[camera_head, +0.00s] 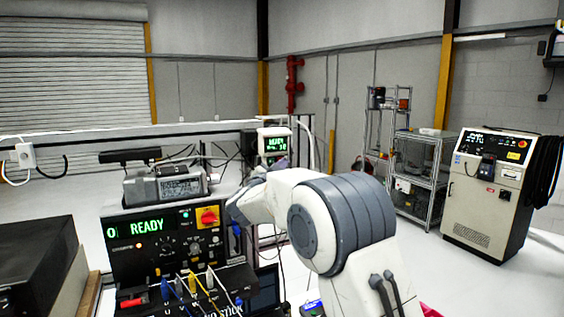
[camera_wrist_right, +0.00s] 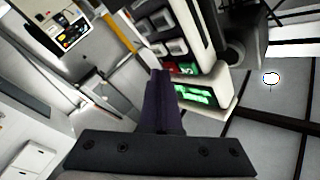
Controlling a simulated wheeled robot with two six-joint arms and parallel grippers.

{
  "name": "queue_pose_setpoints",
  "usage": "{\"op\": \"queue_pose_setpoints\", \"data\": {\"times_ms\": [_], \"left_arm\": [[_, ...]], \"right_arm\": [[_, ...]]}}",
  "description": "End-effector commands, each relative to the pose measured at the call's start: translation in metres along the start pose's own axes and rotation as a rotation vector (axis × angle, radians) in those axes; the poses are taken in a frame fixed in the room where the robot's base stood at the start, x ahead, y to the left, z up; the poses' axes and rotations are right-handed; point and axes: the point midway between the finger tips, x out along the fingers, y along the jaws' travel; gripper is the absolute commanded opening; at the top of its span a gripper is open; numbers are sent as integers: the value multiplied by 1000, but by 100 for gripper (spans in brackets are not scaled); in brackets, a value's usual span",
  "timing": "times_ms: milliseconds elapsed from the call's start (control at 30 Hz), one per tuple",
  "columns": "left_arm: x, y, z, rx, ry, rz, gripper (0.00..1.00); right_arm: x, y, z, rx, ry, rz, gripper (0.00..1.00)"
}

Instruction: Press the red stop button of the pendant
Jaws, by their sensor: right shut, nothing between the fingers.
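The pendant (camera_head: 273,144) is a pale box with a green-lit READY display, upright behind the bench instruments in the head view. In the right wrist view the pendant (camera_wrist_right: 203,42) is close and tilted, with its green display (camera_wrist_right: 206,96), grey keys and a red button (camera_wrist_right: 187,69) beside a green one. My right gripper (camera_wrist_right: 162,74) is shut and empty. Its dark fingertips lie just left of the red button in that picture; whether they touch it I cannot tell. In the head view my right arm largely hides this gripper. My left gripper is out of view.
A black instrument panel (camera_head: 150,248) with a red-and-yellow switch (camera_head: 208,217) and plugged cables stands left of my right arm. A black box (camera_head: 38,262) is at far left. A wire shelf (camera_head: 418,178) and a control cabinet (camera_head: 490,195) stand at right, with open floor before them.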

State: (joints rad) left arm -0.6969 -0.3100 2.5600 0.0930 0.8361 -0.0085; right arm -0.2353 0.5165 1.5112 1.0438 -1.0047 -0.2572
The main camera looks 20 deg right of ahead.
Motion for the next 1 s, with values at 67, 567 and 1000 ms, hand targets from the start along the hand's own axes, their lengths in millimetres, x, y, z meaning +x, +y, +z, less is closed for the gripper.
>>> {"op": "queue_pose_setpoints", "data": {"times_ms": [67,567,1000], "left_arm": [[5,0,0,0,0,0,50],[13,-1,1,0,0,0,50],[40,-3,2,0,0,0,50]], "right_arm": [[-3,3,0,0,-1,-1,0],[-10,8,-5,0,0,0,0],[-41,30,-27,2,0,-1,0]]}}
